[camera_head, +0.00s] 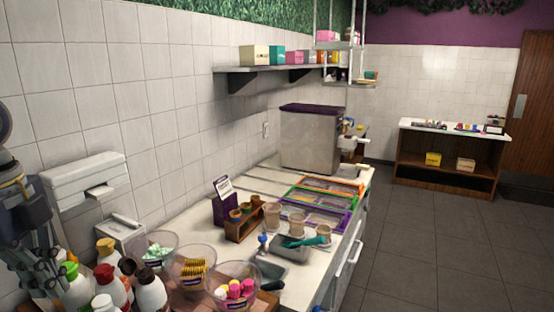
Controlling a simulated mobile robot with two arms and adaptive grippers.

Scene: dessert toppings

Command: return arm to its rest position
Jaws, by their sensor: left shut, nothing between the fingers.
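My left gripper (42,272) hangs at the left edge of the head view, pointing down, with part of my arm above it cut off by the frame. Its dark fingers are shut and hold nothing. They are in front of the wall and beside the squeeze bottles (112,285), partly overlapping them in the picture; I cannot tell whether they touch. My right gripper is not in view.
Clear bowls of toppings (193,268) stand near the bottles on the white counter (190,222). Beyond are a wooden cone rack (243,226), cups, colour-edged topping trays and a steel machine (311,140). A wall dispenser (84,179) is close to my gripper. The floor (420,250) at right is clear.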

